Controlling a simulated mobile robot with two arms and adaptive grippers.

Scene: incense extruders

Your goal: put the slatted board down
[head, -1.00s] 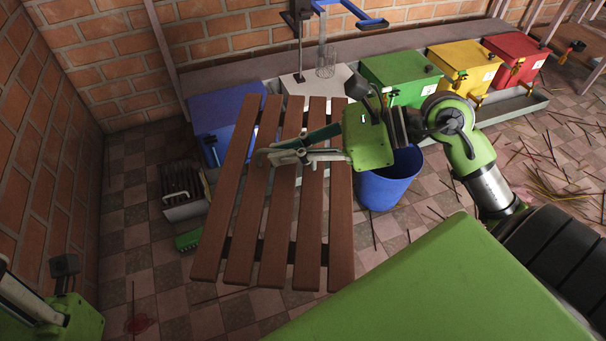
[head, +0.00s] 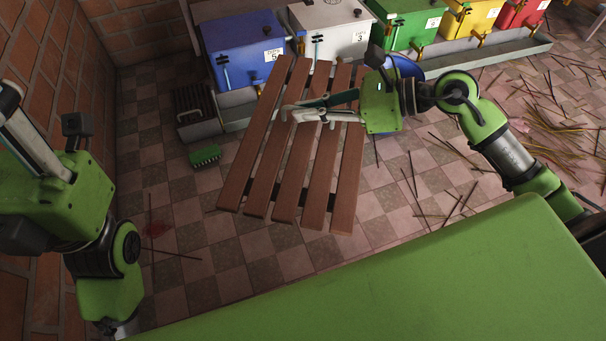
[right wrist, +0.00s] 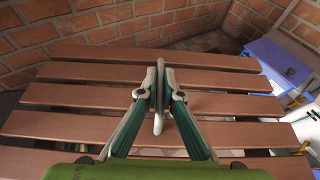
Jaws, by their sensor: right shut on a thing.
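The slatted board (head: 258,140) is brown, with several parallel slats joined by crosspieces. It hangs above the tiled floor in the head view, its far end overlapping the fronts of the boxes. In the right wrist view the fingers (right wrist: 160,95) are closed together at the board (right wrist: 235,105), and the slats run across the picture. My left gripper (head: 12,98) is at the left edge, apart from the board; its fingertips are partly cut off.
Blue (head: 243,48), white (head: 333,32), green (head: 408,22) and yellow boxes line the back. A blue bucket (head: 405,66) is behind my right gripper. A dark slotted box (head: 192,103) and green brush (head: 205,156) lie left. Thin sticks litter the right. Tiles (head: 190,240) before the board are mostly clear.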

